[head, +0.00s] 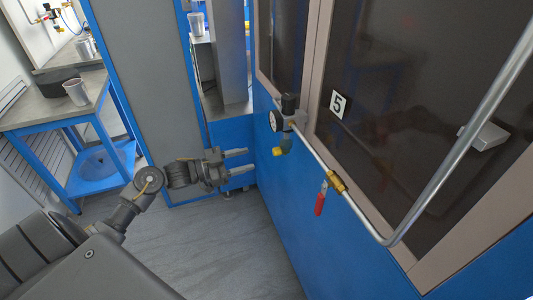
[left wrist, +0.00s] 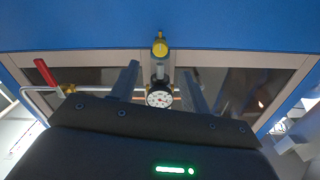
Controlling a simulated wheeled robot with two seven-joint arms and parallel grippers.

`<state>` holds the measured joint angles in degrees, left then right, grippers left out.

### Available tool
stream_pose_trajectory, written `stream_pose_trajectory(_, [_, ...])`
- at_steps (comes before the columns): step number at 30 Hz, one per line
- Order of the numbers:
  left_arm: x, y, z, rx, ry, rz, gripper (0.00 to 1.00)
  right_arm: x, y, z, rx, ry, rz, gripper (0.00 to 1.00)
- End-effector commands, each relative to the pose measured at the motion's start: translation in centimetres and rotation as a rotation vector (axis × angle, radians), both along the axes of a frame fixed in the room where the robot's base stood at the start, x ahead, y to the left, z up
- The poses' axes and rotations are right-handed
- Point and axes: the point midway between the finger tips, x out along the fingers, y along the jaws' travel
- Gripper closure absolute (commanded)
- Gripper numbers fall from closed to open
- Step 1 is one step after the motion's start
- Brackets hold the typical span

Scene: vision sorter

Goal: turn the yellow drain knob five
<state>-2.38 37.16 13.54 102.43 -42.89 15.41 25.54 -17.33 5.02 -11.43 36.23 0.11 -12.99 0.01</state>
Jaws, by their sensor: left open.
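The yellow drain knob (head: 277,151) sits at the bottom of a small regulator with a round gauge (head: 273,121), on the blue machine's pipe. In the left wrist view the yellow knob (left wrist: 160,48) shows at the upper middle, beyond the fingertips and between their lines, with the white-faced gauge (left wrist: 160,98) below it. My left gripper (head: 249,160) is open and empty. Its two fingers point toward the knob from the left in the head view, a short gap away. They also show in the left wrist view (left wrist: 160,69).
A metal pipe with a brass valve and red lever (head: 320,198) runs right of the knob. The blue machine wall (head: 330,250) stands below. A blue-framed bench (head: 35,118) with a metal cup (head: 76,92) is at the left. Grey floor (head: 200,245) is clear below my gripper.

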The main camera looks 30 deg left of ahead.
Motion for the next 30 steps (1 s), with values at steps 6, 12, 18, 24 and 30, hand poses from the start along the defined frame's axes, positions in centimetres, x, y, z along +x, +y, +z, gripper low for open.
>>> stream_pose_trajectory(6, [3.4,-2.7,0.2,-0.002,-0.003,0.001,0.53,-0.3,0.8,0.8,0.011,0.002,-0.002,0.64])
stream_pose_trajectory(12, [5.4,-4.4,0.1,-0.001,-0.001,0.002,0.53,-0.3,1.4,1.2,0.018,0.002,-0.003,0.64])
stream_pose_trajectory(18, [6.1,-5.0,0.0,0.002,-0.001,0.002,0.53,-0.3,1.1,1.2,0.014,0.002,-0.003,0.64])
stream_pose_trajectory(24, [6.1,-5.1,0.0,0.002,-0.001,0.002,0.53,-0.3,0.6,1.2,0.009,0.003,-0.001,0.64])
stream_pose_trajectory(30, [6.1,-5.1,0.0,0.001,0.0,0.002,0.74,-0.3,0.4,1.2,0.005,0.004,-0.001,0.64])
